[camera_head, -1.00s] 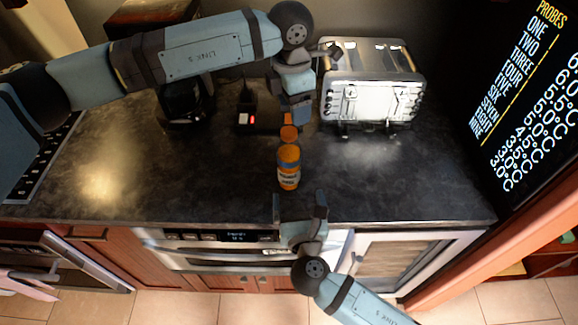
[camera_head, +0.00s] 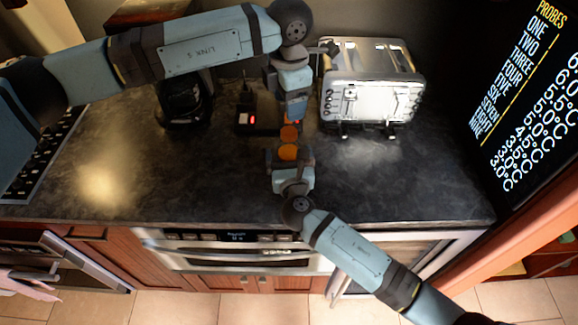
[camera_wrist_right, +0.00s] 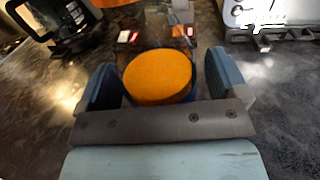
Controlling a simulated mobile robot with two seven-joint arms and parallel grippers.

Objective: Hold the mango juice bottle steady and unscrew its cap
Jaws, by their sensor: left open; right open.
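The mango juice bottle shows its round orange top (camera_head: 288,152) on the dark counter. Its labelled body is now hidden behind my right gripper (camera_head: 288,156). My right gripper is open, with one finger on each side of the bottle. In the right wrist view the orange top (camera_wrist_right: 158,77) lies between the two spread fingers; I cannot tell whether they touch it. My left gripper (camera_head: 292,119) is open and points down behind the bottle. A second small orange round thing (camera_head: 289,133) shows just below it; I cannot tell whether it is a separate object.
A silver toaster (camera_head: 370,85) stands at the back right. A dark coffee maker (camera_head: 184,102) stands at the back left, with a small dark device (camera_head: 254,120) with a red light beside it. The counter (camera_head: 140,160) is clear to the left and right of the bottle.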

